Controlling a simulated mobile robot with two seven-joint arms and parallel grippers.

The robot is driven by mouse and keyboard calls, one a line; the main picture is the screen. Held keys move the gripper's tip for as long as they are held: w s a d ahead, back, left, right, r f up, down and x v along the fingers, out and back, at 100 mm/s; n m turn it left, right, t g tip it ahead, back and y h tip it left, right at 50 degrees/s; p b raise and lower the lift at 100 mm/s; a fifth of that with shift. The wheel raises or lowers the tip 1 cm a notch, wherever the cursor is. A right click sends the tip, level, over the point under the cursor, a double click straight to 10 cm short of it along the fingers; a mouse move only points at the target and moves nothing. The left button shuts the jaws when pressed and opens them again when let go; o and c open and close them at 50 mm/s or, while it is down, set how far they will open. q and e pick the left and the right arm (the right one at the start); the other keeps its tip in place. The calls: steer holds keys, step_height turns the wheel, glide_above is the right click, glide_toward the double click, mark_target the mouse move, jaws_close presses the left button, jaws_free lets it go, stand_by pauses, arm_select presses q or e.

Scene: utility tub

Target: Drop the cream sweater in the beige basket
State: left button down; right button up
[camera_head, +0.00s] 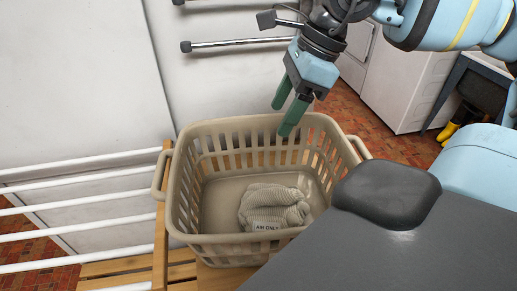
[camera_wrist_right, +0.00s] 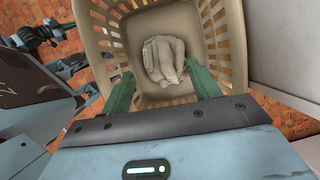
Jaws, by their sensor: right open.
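The cream sweater (camera_head: 274,206) lies folded on the floor of the beige basket (camera_head: 218,239), toward its front right. It also shows in the right wrist view (camera_wrist_right: 163,60), inside the basket (camera_wrist_right: 232,45). My right gripper (camera_head: 283,117) is over the far rim of the basket, pointing down, with its green fingers apart and nothing between them. In the right wrist view, the fingers (camera_wrist_right: 163,92) are spread on either side below the sweater, which is apart from them. My left gripper is not in view.
The basket stands on a wooden slatted surface (camera_head: 128,266). A rack of white bars (camera_head: 70,180) is at the left. Wall rods (camera_head: 235,43) are behind. A white appliance (camera_head: 400,85) and yellow boots (camera_head: 448,132) stand at the back right on a brick-patterned floor.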

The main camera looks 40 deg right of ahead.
steer(key=v, duration=0.7)
stand_by(0.6)
